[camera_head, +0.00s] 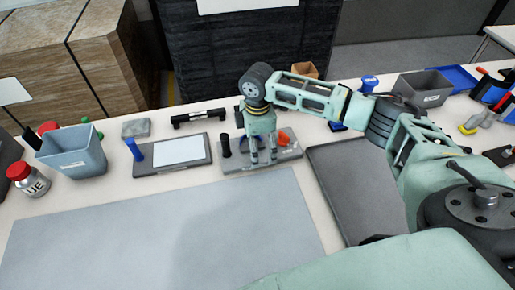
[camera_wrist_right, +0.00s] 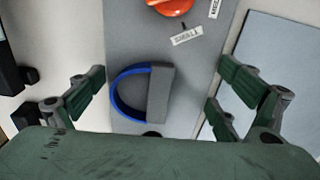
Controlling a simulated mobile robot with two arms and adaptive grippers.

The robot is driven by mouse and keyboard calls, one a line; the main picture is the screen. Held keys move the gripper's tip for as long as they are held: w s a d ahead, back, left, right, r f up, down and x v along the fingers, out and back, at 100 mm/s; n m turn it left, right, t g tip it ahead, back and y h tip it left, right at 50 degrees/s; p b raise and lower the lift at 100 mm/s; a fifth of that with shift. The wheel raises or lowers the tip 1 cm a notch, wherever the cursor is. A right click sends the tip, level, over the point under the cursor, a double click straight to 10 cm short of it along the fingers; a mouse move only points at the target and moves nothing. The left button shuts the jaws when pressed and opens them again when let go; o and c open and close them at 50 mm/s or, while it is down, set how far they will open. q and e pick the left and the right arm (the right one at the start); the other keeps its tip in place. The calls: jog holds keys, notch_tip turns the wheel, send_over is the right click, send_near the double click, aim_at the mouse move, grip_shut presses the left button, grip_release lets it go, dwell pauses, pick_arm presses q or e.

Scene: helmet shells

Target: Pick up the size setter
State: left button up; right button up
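A blue curved band with a grey block (camera_wrist_right: 158,94), which looks like a size setter, lies on a grey board (camera_wrist_right: 127,30). The board also shows in the head view (camera_head: 236,166). My right gripper (camera_head: 263,164) points down over the board. In the wrist view my right gripper (camera_wrist_right: 160,76) is open, with one finger on each side of the band and block, apart from them. In the head view the gripper largely hides the band. An orange piece (camera_wrist_right: 172,6) lies on the same board near a "SMALL" label (camera_wrist_right: 187,35). My left gripper is out of view.
Left of the board is a holder with a white panel (camera_head: 180,151) and a blue upright (camera_head: 133,148). Right is a dark empty tray (camera_head: 350,185). A grey-blue bin (camera_head: 72,152) and a red-capped bottle (camera_head: 32,181) stand far left. A large grey mat (camera_head: 150,230) is clear in front.

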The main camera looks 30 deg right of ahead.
jog(key=c, duration=0.6)
jog(key=shift+r, duration=0.1)
